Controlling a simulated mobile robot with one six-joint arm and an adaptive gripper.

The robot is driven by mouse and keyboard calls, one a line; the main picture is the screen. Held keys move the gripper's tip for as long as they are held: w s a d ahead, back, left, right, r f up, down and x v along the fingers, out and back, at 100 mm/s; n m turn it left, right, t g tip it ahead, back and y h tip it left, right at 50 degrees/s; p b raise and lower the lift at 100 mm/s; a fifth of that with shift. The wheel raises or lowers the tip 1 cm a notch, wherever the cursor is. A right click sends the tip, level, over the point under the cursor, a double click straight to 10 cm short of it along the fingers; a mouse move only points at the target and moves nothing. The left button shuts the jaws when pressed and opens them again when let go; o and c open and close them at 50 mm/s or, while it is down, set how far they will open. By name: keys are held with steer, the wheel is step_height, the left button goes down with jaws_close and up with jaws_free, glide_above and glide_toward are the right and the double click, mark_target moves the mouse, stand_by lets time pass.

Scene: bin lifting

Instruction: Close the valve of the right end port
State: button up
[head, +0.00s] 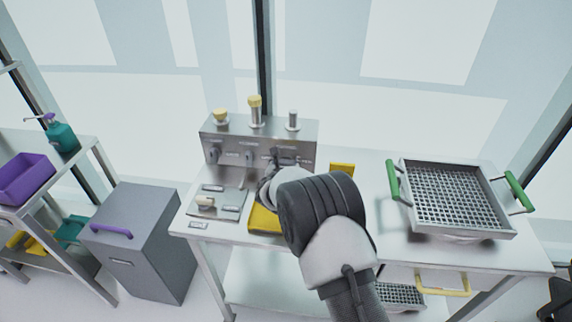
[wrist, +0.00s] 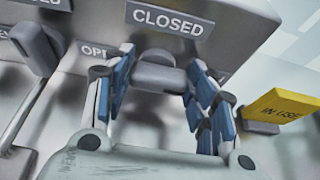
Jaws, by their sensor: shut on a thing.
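A metal valve box (head: 228,135) stands at the back left of the steel table, with three ports on top. The right end port (head: 293,120) is bare metal; the other two have yellow caps. My gripper (head: 280,165) is at the right valve on the box front and hides most of it. In the wrist view, my gripper's blue-padded fingers (wrist: 158,85) are shut on the grey right valve handle (wrist: 158,75), one each side. The handle lies below the CLOSED label (wrist: 168,20). A partly hidden OPEN label (wrist: 97,50) is to its left.
The middle valve handle (wrist: 35,50) is close to my left finger. A yellow IN USE sign (wrist: 285,105) stands right of my fingers. A mesh basket with green handles (head: 450,195) is on the table's right. A small plate (head: 230,212) lies before the box.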

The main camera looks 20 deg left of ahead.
steer(key=c, duration=0.4)
steer(key=shift+a+n+h+p, duration=0.25)
steer(key=shift+n+h+p, duration=0.4)
steer(key=shift+n, duration=0.45)
steer(key=shift+s+a+f+n+t+h+b, duration=0.15)
steer(key=shift+n+t+h+b, duration=0.1)
steer(key=shift+n+t+h, duration=0.25)
steer(key=shift+a+r+n+t+h+b, duration=0.1)
steer(key=shift+n+t+h+b, duration=0.2)
steer(key=shift+n, duration=0.4)
steer(key=n+b, duration=0.1)
steer(key=n+h+b, duration=0.1)
steer(key=n+t+b, duration=0.1)
steer(key=n, duration=0.1)
steer(key=shift+a+f+h+b, duration=0.25)
steer(key=shift+f+h+b, duration=0.1)
steer(key=shift+f+b, duration=0.05)
steer(key=shift+s+a+n+t+h+b, duration=0.1)
steer(key=shift+n+t+h+b, duration=0.25)
steer(key=shift+n+b, duration=0.55)
steer(key=shift+a+n+t+h+b, duration=0.1)
steer(key=shift+n+t+h+b, duration=0.25)
steer(key=shift+n+b, duration=0.5)
